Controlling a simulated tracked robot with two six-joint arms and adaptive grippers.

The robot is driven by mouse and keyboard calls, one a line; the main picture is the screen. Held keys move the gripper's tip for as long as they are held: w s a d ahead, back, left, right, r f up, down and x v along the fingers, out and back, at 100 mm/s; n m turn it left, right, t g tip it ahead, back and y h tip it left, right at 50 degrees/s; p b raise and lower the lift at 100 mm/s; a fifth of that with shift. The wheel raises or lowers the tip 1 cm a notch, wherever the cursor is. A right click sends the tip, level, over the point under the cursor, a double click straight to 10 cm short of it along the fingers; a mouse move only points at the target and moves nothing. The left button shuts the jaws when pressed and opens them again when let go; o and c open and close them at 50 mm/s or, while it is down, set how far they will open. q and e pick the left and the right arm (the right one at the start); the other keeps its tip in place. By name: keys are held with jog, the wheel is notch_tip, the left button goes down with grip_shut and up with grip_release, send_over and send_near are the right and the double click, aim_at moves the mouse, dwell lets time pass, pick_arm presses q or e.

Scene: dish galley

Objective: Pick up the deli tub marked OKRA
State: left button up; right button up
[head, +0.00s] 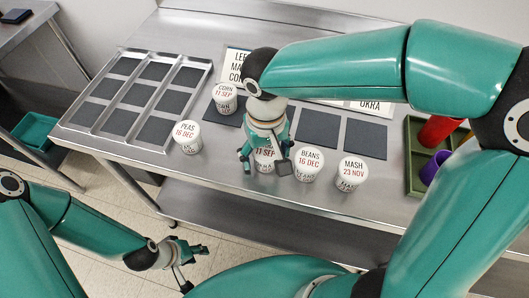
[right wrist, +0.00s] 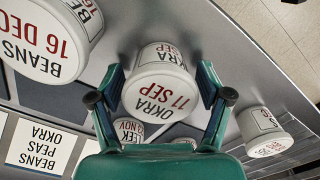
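The OKRA tub, a white deli tub with "OKRA" and "11 SEP" in print (right wrist: 160,88), stands on the steel counter. In the head view the OKRA tub (head: 265,152) is partly hidden behind my right gripper (head: 266,162). In the right wrist view my right gripper (right wrist: 160,98) is open, with one finger on each side of the tub. Narrow gaps seem to show between the fingers and the tub. My left gripper (head: 190,264) is open and empty, low in front of the counter at the lower left.
The BEANS tub (head: 308,165) stands close right of the OKRA tub, with the MASH tub (head: 350,174) beyond. The CORN tub (head: 225,98) and PEAS tub (head: 187,137) stand left. A divided steel tray (head: 112,132) lies far left; a green bin (head: 412,165) holds cups at right.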

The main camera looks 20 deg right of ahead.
jog(key=c, duration=0.9)
jog(key=shift+r, duration=0.1)
